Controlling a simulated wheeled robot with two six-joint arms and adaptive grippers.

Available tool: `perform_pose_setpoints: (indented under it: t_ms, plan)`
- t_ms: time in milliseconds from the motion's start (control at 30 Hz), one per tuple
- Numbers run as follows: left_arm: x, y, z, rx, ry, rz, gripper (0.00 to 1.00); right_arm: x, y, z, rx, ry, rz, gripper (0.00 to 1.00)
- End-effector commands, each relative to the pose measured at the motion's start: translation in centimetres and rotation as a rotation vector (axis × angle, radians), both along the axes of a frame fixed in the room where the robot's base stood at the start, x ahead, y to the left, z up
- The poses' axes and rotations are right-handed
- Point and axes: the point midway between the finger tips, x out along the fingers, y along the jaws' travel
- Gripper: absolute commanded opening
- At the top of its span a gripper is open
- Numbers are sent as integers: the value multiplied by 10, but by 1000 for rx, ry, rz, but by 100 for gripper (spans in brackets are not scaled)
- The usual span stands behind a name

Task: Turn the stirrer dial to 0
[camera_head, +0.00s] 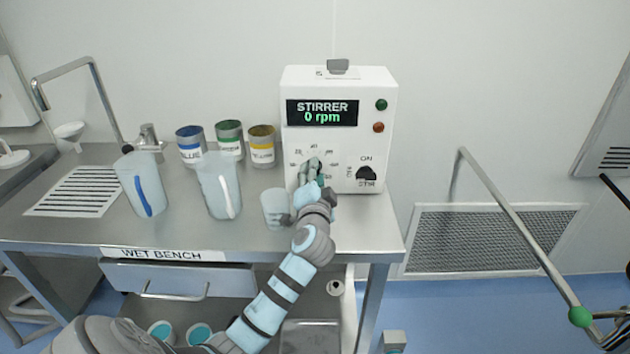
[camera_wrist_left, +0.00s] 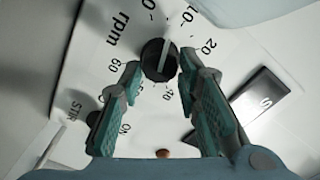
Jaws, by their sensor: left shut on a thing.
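The white stirrer box (camera_head: 340,75) stands at the right of the steel bench, its display (camera_head: 322,113) reading "STIRRER 0 rpm". The black dial (camera_wrist_left: 158,60) with a white pointer line shows in the left wrist view, inside a ring of numbers with "rpm" printed beside it. The pointer leans toward the top of that view, left of the "10" mark. My left gripper (camera_head: 313,173) is at the box front; in the wrist view its fingers (camera_wrist_left: 160,72) are shut on the dial from both sides. In the head view the gripper hides most of the dial. My right gripper is not in view.
A black ON/STIR switch (camera_head: 367,173) sits right of the dial. A small cup (camera_head: 272,209) stands close beside my left wrist. Two larger beakers (camera_head: 217,185) (camera_head: 141,183) and three labelled pots (camera_head: 229,140) stand to the left. A metal rail (camera_head: 510,225) rises at right.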

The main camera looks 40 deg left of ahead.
Motion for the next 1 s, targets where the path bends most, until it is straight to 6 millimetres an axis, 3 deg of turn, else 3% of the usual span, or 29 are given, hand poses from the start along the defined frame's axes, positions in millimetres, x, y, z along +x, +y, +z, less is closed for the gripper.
perform_pose_setpoints:
  t_ms: [500,1000]
  plan:
    - [-1,1,-4,-313,-226,3,3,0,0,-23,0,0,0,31]
    - [-1,1,-4,-388,-280,4,3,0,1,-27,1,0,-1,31]
